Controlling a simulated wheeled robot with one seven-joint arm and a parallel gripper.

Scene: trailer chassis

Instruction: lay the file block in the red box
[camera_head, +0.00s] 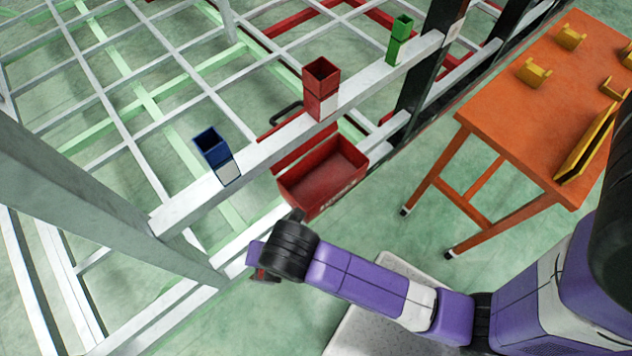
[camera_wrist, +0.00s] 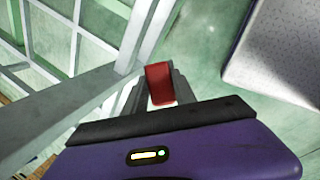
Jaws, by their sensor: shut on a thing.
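My gripper (camera_head: 264,276) hangs at the lower middle of the head view, left of and below the red box. In the wrist view it is shut on a red block (camera_wrist: 160,84), which I take to be the file block. Only a small reddish bit of it shows in the head view (camera_head: 261,271). The red box (camera_head: 345,190) stands open with its inside visible and looks empty. It lies beyond my gripper, beside the pale chassis beam. The red box cannot be made out in the wrist view.
A pale beam (camera_head: 270,148) carries a blue holder (camera_head: 211,145), a red holder (camera_head: 320,77) and a green holder (camera_head: 399,40). An orange table (camera_head: 520,110) with yellow parts stands at right. Green floor (camera_head: 410,235) lies open between box and table.

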